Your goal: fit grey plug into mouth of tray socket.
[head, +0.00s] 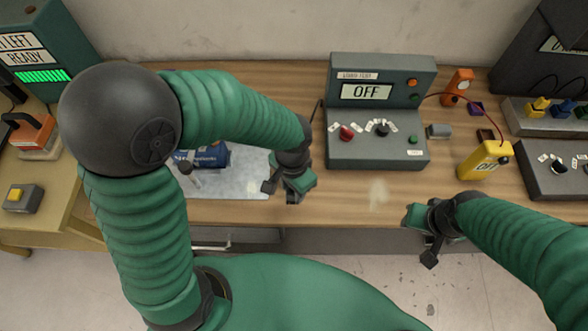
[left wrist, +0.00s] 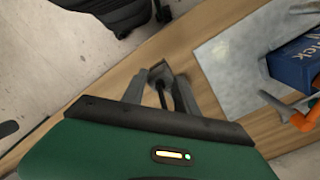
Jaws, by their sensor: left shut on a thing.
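My left gripper (head: 293,192) is over the front part of the wooden bench, just right of the grey tray-like sheet (head: 252,166). In the left wrist view its two fingers (left wrist: 161,88) are shut on a small grey piece (left wrist: 160,71) with a dark middle, which looks like the grey plug. The fingers hide part of it. The sheet also shows in the left wrist view (left wrist: 232,62), to the right of the fingers. I cannot make out a socket mouth. My right gripper (head: 420,222) hangs by the bench's front edge; its fingers are not clear.
A blue box (head: 212,155) lies on the sheet, partly behind my left arm. An orange-handled tool (left wrist: 302,116) shows beside it. A grey console (head: 378,110) reading OFF stands at the back, with a small grey block (head: 438,131) and a yellow meter (head: 484,160) to its right.

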